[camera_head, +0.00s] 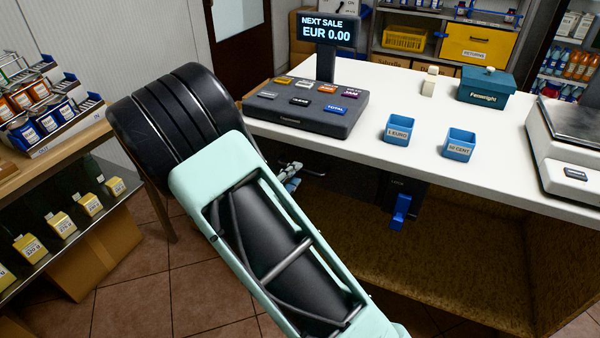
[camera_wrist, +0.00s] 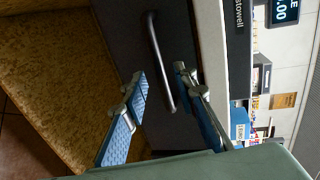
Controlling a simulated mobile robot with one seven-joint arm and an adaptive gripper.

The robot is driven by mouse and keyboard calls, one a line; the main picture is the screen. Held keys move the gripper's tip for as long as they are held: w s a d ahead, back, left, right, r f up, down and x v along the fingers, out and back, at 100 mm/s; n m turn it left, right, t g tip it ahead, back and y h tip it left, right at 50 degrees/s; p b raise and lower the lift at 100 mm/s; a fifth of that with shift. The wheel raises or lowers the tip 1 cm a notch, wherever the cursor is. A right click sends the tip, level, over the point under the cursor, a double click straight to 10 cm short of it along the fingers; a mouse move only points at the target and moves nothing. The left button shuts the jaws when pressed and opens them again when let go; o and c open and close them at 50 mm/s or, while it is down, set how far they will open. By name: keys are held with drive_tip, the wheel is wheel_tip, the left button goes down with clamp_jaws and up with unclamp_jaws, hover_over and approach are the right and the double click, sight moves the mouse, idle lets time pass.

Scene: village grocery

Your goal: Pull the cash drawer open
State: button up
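The cash drawer (camera_wrist: 112,22) is a dark box under the counter top in the wrist view, its front facing me. A grey bar handle (camera_wrist: 154,45) is fixed to it. My gripper (camera_wrist: 160,82) is open, its two blue-padded fingers on either side of the handle's near part. I cannot tell whether either finger touches the bar. In the head view my gripper (camera_head: 291,175) shows small below the counter edge, partly hidden by my arm. The drawer (camera_head: 358,186) is in shadow there, with a blue key-like piece (camera_head: 402,208) at its right. The drawer looks shut.
The white counter (camera_head: 420,160) overhangs the drawer. On it are a till keypad (camera_head: 308,119), two blue coin cups (camera_head: 398,130), a teal box (camera_head: 486,88) and a scale (camera_head: 565,150). A product shelf (camera_head: 90,222) stands at left. Open space lies under the counter.

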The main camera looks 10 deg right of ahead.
drive_tip(key=shift+b+x, duration=0.3)
drive_tip(key=shift+x, duration=1.8)
drive_tip(key=shift+c, duration=0.4)
clamp_jaws()
